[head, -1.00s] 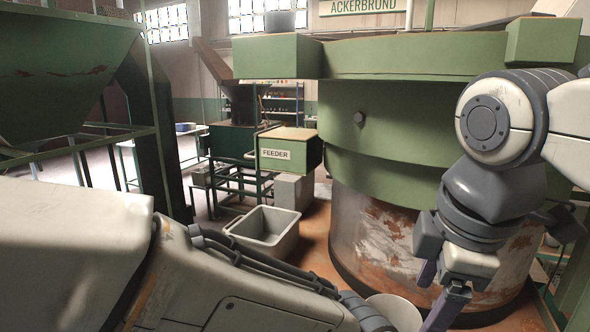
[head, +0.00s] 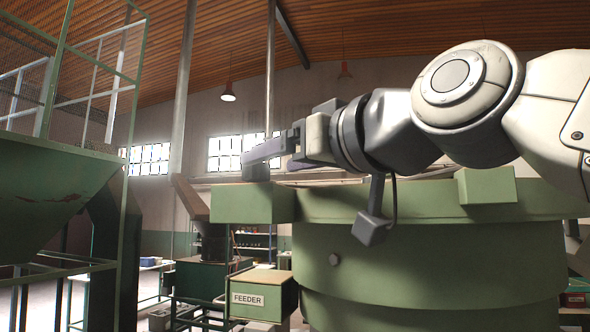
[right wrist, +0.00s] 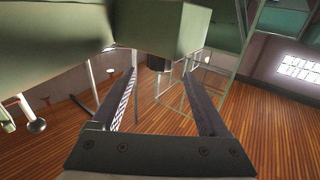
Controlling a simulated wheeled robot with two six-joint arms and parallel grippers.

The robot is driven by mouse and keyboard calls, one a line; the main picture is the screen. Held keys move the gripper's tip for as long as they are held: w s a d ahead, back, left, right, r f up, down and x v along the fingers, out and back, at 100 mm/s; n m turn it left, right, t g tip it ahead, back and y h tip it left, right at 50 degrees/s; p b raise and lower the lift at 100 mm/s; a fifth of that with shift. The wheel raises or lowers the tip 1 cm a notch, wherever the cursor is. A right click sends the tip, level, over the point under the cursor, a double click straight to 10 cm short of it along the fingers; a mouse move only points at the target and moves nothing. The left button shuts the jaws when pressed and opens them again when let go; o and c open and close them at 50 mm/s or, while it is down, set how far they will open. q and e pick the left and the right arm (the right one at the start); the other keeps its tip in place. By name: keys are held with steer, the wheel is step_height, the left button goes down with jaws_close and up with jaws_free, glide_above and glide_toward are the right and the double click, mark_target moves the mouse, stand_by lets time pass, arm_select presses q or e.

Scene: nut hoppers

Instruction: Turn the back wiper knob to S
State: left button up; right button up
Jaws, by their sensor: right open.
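My right gripper (head: 262,152) reaches left across the top of the big green round machine (head: 430,250), its fingers close to the green box (head: 240,203) at the machine's upper left. In the right wrist view the gripper (right wrist: 160,76) is open, its two fingers apart. No letter S or knob marking is readable. My left gripper is out of view.
A box labelled FEEDER (head: 262,292) juts out at the machine's lower left. A green hopper (head: 50,195) with railings stands at the left. A second green block (head: 486,186) sits on the machine's rim beneath my right arm. A lamp (head: 228,92) hangs at the back.

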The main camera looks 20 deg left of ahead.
mark_target(248, 169)
steer(key=p+x, duration=0.3)
steer(key=x, duration=0.4)
steer(key=shift+w+a+r, duration=0.1)
steer(key=shift+a, duration=0.1)
steer(key=shift+w+a+p, duration=0.35)
steer(key=shift+a+p, duration=0.05)
steer(key=shift+a, duration=0.05)
jaws_close()
stand_by(0.8)
